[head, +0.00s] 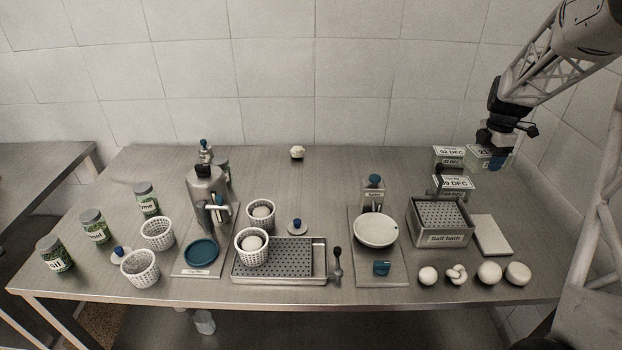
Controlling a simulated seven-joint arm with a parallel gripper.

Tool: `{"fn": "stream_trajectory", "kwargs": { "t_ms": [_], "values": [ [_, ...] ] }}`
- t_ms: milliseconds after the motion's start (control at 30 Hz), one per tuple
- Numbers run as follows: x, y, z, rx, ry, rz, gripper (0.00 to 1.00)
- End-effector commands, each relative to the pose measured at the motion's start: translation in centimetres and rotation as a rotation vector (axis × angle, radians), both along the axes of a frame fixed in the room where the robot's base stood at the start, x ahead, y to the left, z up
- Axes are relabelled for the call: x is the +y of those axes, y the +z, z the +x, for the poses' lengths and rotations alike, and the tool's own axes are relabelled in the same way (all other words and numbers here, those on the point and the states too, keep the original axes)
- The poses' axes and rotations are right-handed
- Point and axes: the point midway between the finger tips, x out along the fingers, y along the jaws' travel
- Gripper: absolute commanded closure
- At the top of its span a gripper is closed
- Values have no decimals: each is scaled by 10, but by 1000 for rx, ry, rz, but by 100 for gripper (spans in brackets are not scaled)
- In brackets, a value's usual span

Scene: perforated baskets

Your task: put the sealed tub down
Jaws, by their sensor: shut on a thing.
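The sealed tub (483,158) is a small pale box with a white label that seems to start with "21". It is at the back right of the table in the head view. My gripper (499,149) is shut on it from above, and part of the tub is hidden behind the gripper. I cannot tell whether the tub's base touches the table. A similar tub labelled "02 DEC" (449,153) stands just left of it. Another tub labelled "09 DEC" (453,184) stands in front, partly hidden behind the salt bath.
The salt bath (444,240), a perforated steel box, stands in front of the tubs, with a white slab (491,235) to its right. A scale with a white bowl (376,230) is further left. Several white balls (489,272) line the front right. The back middle of the table is mostly clear.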

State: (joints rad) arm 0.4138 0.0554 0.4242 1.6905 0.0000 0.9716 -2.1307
Motion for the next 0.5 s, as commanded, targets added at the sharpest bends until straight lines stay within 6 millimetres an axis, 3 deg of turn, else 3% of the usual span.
{"fn": "stream_trajectory", "kwargs": {
  "t_ms": [500],
  "values": [
    [118,1,72,-1,143,0,68]
  ]
}}
